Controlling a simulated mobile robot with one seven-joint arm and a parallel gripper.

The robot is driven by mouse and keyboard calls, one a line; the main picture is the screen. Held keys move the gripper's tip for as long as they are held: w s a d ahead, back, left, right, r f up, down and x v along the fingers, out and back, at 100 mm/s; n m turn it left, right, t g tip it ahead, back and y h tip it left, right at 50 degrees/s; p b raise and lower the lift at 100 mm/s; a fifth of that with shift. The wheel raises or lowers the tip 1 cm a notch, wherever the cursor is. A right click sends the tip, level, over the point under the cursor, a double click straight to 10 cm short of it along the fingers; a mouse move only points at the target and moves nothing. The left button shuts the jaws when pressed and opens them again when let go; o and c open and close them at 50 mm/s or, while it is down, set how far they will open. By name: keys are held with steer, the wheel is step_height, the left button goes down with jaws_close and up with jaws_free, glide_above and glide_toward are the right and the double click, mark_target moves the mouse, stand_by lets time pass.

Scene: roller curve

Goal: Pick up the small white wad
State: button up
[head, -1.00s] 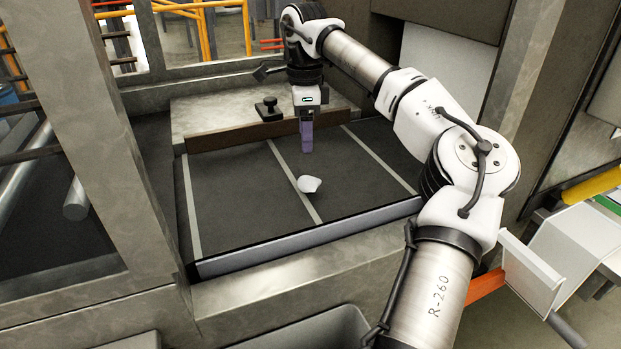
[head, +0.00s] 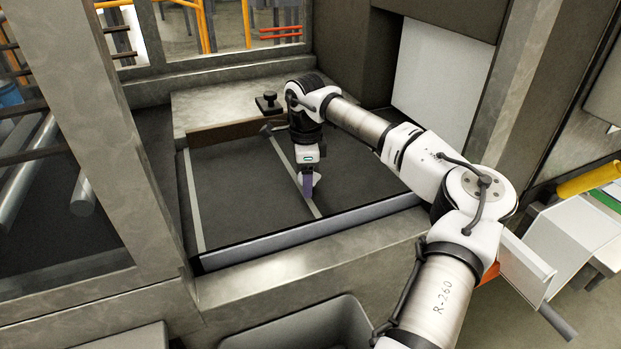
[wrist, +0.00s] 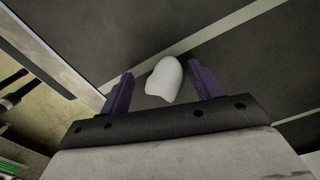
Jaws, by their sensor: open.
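The small white wad (wrist: 163,79) lies on the dark belt beside a pale stripe. In the wrist view it shows between the two purple fingers of my gripper (wrist: 157,82), closer to the right finger, with a gap on the left side. In the head view my gripper (head: 308,196) points down at the wad (head: 316,178), which is mostly hidden behind the fingers. The fingers are apart and not closed on the wad. I cannot tell whether the right finger touches it.
The dark belt (head: 235,200) has pale stripes and a raised front rail (head: 300,240). A metal ledge with a black knob (head: 268,103) stands behind it. A metal post (head: 100,130) rises at the left. A grey bin (head: 310,325) sits below the front edge.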

steer(key=shift+f, duration=0.15)
steer(key=c, duration=1)
steer(key=shift+c, duration=0.2)
